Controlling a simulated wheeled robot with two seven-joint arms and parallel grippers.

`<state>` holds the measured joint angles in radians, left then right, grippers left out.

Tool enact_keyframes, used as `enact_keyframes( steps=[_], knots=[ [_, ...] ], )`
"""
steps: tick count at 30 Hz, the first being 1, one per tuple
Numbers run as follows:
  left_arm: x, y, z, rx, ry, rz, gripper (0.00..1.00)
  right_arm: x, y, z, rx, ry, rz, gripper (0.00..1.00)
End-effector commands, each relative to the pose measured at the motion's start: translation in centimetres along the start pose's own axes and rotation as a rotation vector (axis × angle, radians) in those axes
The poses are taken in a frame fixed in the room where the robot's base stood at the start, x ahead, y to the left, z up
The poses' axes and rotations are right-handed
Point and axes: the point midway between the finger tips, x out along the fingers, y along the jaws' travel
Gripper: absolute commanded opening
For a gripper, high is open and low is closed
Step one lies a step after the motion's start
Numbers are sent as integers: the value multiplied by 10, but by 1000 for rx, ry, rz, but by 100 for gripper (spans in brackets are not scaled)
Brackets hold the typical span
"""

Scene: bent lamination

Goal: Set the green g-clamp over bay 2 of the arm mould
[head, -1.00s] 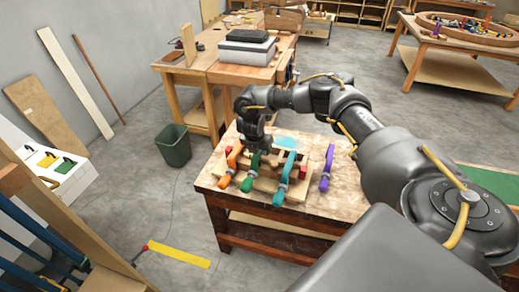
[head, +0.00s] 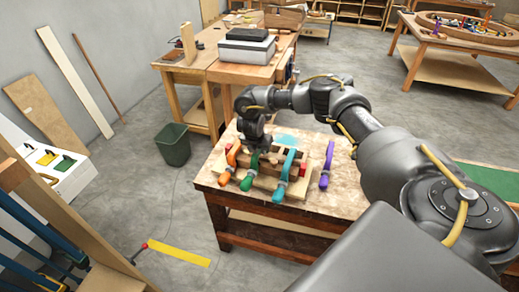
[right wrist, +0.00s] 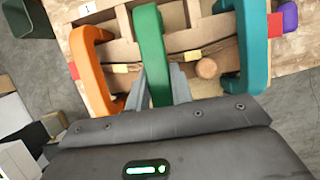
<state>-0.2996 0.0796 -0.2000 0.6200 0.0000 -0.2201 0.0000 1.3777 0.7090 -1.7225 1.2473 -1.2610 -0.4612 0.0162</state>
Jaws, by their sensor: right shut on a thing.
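The green g-clamp (head: 249,173) is in my right gripper (head: 256,147), whose fingers (right wrist: 162,82) close on its bar in the right wrist view. The clamp (right wrist: 149,42) lies across the wooden arm mould (head: 266,184), between an orange clamp (head: 231,158) and a teal clamp (head: 285,170). Beneath it in the wrist view, a brown bent strip (right wrist: 185,57) with pale tape runs across the mould. I cannot tell whether the green clamp touches the mould. My left gripper is out of view.
The mould stands on a worn workbench (head: 345,200). A purple clamp (head: 327,165) lies to its right. A number 1 label (right wrist: 87,9) shows near the orange clamp. A dark green bin (head: 173,146) stands on the floor to the left.

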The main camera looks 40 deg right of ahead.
Motion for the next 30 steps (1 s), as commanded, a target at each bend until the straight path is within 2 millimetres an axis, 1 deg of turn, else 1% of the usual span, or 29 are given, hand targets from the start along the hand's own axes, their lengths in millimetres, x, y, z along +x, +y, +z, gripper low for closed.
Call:
enact_keyframes(
  steps=[1, 3, 12, 19, 25, 30],
  knots=[
    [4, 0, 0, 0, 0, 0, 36, 8, -2, -7, -6, 7, -7, 0],
    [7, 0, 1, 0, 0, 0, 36, 13, -3, -9, -6, 8, -8, 0],
    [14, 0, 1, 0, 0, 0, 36, 24, -3, -16, -9, 11, -10, 0],
    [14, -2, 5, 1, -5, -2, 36, 25, -3, -16, -10, 12, -10, 0],
    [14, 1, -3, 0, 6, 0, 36, 23, -2, -13, -6, 7, -7, 0],
    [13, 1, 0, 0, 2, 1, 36, 23, -2, -12, -5, 6, -6, 0]
  ],
)
